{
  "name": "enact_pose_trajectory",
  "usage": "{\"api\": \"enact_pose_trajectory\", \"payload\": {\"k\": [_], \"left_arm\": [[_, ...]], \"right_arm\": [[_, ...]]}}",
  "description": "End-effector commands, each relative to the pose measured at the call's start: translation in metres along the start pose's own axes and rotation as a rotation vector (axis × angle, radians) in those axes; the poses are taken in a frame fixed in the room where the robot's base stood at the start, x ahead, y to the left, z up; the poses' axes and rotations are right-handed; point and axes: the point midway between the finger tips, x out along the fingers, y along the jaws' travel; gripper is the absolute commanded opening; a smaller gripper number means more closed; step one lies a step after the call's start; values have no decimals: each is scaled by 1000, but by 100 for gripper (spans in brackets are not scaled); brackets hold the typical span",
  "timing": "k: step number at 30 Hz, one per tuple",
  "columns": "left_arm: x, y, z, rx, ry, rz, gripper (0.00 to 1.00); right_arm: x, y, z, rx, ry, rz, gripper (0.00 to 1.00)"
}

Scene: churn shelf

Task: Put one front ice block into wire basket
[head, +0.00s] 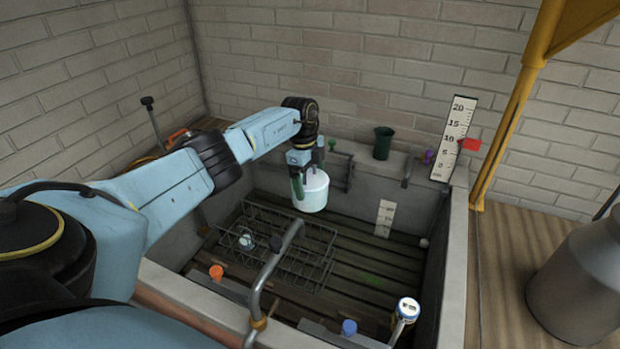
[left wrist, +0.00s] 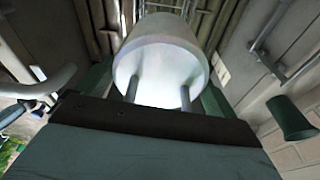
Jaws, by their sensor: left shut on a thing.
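A pale, whitish rounded block (head: 313,191), which looks like the ice block, hangs in my left gripper (head: 304,182). One dark green finger shows along its left side; the far finger is mostly hidden. In the left wrist view the block (left wrist: 160,62) fills the space between the green fingers. The wire basket (head: 270,211) sits low inside the grey trough, below and to the left of the block. The block is above and apart from it, near its back right corner. A small pale thing (head: 246,241) shows at the basket's left side. My right gripper is not in view.
A curved metal pipe (head: 272,265) rises in front of the basket. A green cup (head: 383,143) stands on the back ledge. A metal churn (head: 580,285) stands at right.

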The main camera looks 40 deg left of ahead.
Motion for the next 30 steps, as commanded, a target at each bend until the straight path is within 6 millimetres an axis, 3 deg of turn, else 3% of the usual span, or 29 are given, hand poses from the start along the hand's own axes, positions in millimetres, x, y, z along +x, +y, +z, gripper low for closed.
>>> {"api": "enact_pose_trajectory", "payload": {"k": [3,30], "left_arm": [[20,-1,3,0,1,-2,47],[129,-1,19,1,1,-3,47]], "right_arm": [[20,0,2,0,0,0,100],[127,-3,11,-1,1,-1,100]]}}
